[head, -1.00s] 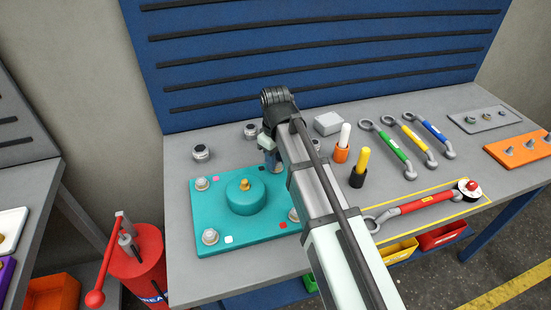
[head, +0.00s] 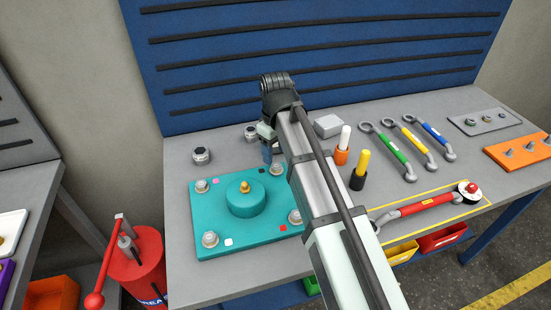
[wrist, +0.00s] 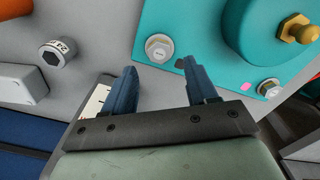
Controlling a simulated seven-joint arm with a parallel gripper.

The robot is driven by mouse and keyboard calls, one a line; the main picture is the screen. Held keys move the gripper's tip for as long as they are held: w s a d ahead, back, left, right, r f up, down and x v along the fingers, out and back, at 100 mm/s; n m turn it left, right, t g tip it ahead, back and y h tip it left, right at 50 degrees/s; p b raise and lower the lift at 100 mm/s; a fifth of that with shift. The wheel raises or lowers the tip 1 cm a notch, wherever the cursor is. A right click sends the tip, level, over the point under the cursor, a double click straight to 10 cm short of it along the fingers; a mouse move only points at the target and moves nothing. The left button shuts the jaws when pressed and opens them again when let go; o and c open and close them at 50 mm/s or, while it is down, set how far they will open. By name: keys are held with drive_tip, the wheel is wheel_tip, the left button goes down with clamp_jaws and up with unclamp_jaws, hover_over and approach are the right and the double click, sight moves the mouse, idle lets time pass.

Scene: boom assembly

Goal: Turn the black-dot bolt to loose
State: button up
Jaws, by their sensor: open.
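The teal plate (head: 215,215) carries a bolt at each corner and a round raised hub with a brass fitting (head: 245,187). The back right bolt (head: 277,169) is silver on a washer; the wrist view shows this bolt (wrist: 159,48) with a small black dot (wrist: 180,63) beside it. My gripper (wrist: 159,68) is open and empty, with its blue fingers on either side of the bolt's line in the wrist view. In the head view my gripper (head: 267,152) is just behind that bolt, apart from it and partly hidden by my arm.
The back left bolt (head: 201,187) has a pink dot. A red torque wrench (head: 425,204) lies in a yellow outline at right. Green, yellow and blue wrenches lie behind it. Two upright markers (head: 359,169) stand right of my arm. Loose grey sockets (head: 201,155) stand behind the plate.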

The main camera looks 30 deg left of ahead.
sight(276, 165)
wheel_tip(276, 165, up, 9)
drive_tip(key=shift+r, duration=0.15)
idle(0.7)
